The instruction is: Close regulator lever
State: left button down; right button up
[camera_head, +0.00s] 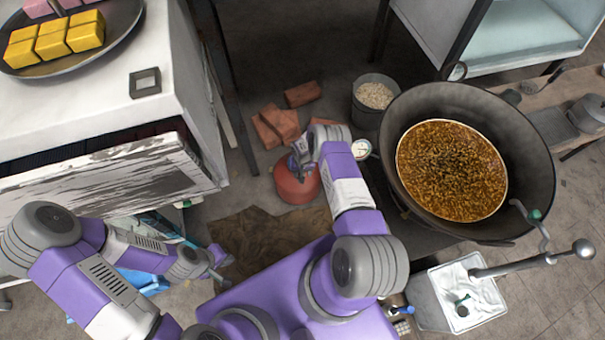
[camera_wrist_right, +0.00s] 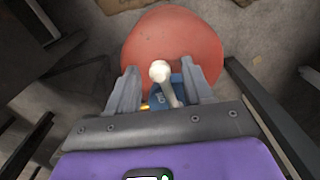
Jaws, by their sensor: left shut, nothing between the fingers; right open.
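A red gas cylinder (camera_head: 297,186) stands on the floor in the middle of the head view. In the right wrist view the red cylinder (camera_wrist_right: 170,35) lies beyond my fingers. On it is a blue regulator (camera_wrist_right: 174,92) with a pale lever (camera_wrist_right: 161,72) ending in a round knob. My right gripper (camera_wrist_right: 160,88) is open, with its fingers on either side of the lever and regulator; contact cannot be told. In the head view my right gripper (camera_head: 297,158) is above the cylinder and largely hides the regulator. My left gripper (camera_head: 221,268) is shut and empty at the lower left.
A large wok (camera_head: 545,160) of brown food stands to the right, with a dial gauge (camera_head: 361,149) near its left side. Bricks (camera_head: 302,94) and a bucket (camera_head: 372,108) are behind the cylinder. A white cabinet (camera_head: 105,100) stands at left.

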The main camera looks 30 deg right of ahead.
jog(key=shift+c, duration=0.2)
grip_shut()
